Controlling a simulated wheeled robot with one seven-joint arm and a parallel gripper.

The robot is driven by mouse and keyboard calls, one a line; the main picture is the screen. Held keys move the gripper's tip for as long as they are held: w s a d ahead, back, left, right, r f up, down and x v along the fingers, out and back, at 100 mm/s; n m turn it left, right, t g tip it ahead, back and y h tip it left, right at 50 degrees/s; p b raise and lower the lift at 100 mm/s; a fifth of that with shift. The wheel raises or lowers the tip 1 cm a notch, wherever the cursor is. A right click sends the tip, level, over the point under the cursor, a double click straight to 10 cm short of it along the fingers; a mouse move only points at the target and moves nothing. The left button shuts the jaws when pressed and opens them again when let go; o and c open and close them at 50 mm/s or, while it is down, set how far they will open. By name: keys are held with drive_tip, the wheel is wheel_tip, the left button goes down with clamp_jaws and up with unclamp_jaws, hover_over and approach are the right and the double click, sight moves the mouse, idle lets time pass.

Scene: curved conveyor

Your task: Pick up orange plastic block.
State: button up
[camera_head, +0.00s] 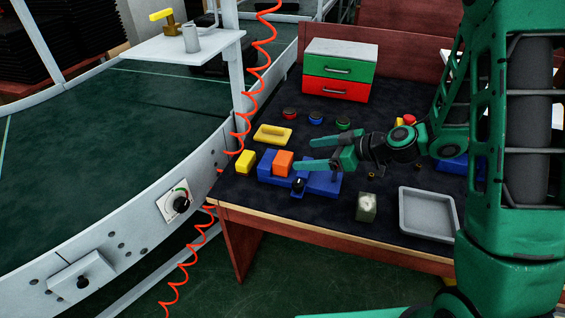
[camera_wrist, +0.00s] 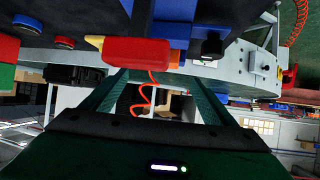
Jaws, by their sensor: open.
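The orange plastic block (camera_head: 283,162) stands upright among blue pieces near the table's left edge in the head view. My gripper (camera_head: 319,154) is open, to the right of the block and apart from it, with its fingers pointing left. No block shows between the fingers there. In the wrist view, my gripper's fingers (camera_wrist: 155,90) are spread apart.
A blue block (camera_head: 265,164) and a yellow block (camera_head: 245,161) stand left of the orange one. A yellow handled piece (camera_head: 272,135) lies behind. A black knob (camera_head: 298,184) is in front. A grey tray (camera_head: 404,224) and a green-and-red drawer box (camera_head: 340,70) are also on the table.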

sight(283, 156)
drive_tip(key=shift+x, duration=4.15)
drive_tip(key=shift+d, duration=0.1)
drive_tip(key=c, duration=1.4)
drive_tip(key=shift+c, duration=0.5)
drive_tip(key=shift+r, duration=0.1)
